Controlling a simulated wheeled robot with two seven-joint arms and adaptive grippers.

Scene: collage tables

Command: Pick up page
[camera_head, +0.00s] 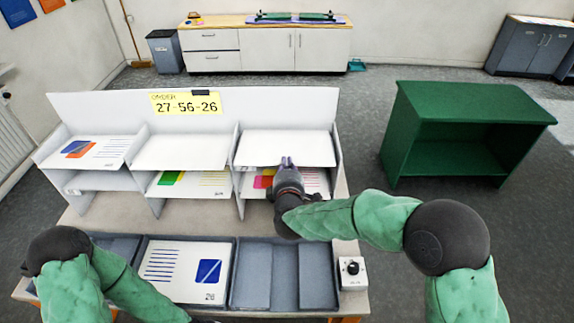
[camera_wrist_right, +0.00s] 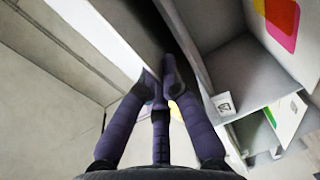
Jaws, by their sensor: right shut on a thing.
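My right gripper (camera_head: 287,162) is at the front edge of the top right shelf compartment, and it also shows in the right wrist view (camera_wrist_right: 160,88). Its fingers are closed on a thin white edge that looks like a page (camera_head: 270,147); the fingers hide the pinched part, and I cannot tell whether it is lifted off the shelf. A page with pink, orange and yellow shapes (camera_head: 313,182) lies in the compartment below, partly hidden by my gripper. Of my left arm only links show at the lower left; its gripper is out of view.
The white shelf rack (camera_head: 110,105) carries a yellow order card (camera_head: 187,103) reading 27-56-26. Other pages lie in its left and middle compartments. A grey tray (camera_head: 232,271) in front holds a page marked 26 (camera_head: 178,268); its right sections are empty. A button box (camera_head: 352,273) stands right.

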